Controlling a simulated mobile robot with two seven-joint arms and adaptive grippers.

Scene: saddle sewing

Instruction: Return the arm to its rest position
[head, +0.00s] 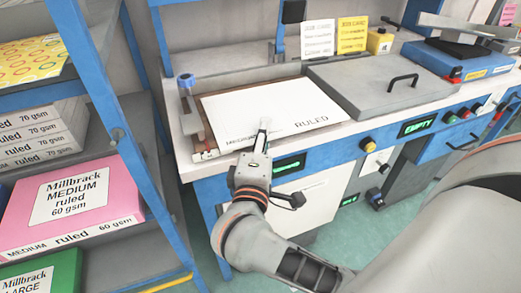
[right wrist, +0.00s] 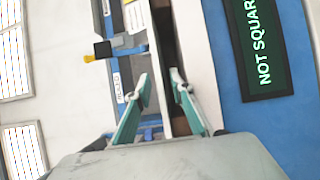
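My right arm (head: 245,230) reaches up from the lower right in the head view. Its gripper (head: 263,128) is over the front edge of a white sheet stack marked RULED (head: 270,108). Whether the fingertips touch anything is not clear. My left gripper is not in view.
The stack lies in a shallow tray on a blue-and-white bench (head: 340,135). A grey lid with a black handle (head: 380,85) is to its right. A display reads NOT SQUARE (right wrist: 262,45). A blue shelf rack (head: 105,90) with paper packs stands close at left.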

